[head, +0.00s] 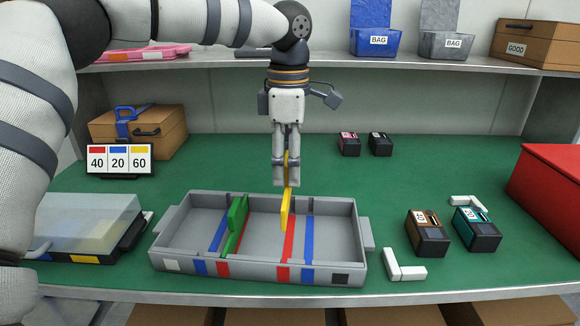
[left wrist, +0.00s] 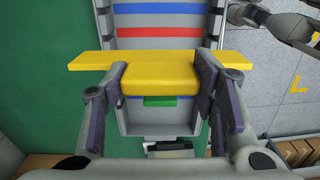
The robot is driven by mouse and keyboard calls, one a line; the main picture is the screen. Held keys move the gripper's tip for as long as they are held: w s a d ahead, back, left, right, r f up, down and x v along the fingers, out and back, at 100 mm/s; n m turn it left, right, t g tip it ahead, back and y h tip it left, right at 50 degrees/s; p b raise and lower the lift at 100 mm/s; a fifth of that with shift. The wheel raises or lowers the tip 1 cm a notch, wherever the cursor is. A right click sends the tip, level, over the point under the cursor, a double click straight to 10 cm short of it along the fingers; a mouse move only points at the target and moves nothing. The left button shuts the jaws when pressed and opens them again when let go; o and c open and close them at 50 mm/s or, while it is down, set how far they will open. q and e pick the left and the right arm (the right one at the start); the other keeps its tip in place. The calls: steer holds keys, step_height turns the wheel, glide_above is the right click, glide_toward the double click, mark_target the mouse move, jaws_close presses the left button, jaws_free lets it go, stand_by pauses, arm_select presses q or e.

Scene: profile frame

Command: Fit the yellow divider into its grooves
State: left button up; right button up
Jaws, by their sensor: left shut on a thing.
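The yellow divider (head: 285,212) is a thin upright plate with a tab on top. My left gripper (head: 287,180) is shut on this tab, and the fingers also show on both sides of it in the left wrist view (left wrist: 160,80). The divider hangs over the grey tray (head: 262,270), near the right red stripe (head: 289,245). I cannot tell exactly how far its lower edge is from the tray floor. A green divider (head: 236,222) stands in the tray by the left red stripe. A grey and dark arm part, maybe my right gripper (left wrist: 250,14), shows in the left wrist view's corner.
A clear-lidded box (head: 85,225) stands left of the tray. White angle pieces (head: 402,268) and small brown (head: 428,235) and teal (head: 476,230) boxes lie to the right. A red bin (head: 550,190) is at the far right. A number sign (head: 119,160) stands back left.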

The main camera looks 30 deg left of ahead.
mark_target(288, 189)
arm_select(q)
steer(key=shift+f, duration=2.9)
steer(key=shift+f, duration=2.8)
steer(key=o, duration=1.3)
step_height(288, 189, up, 12)
steer(key=shift+r, duration=0.1)
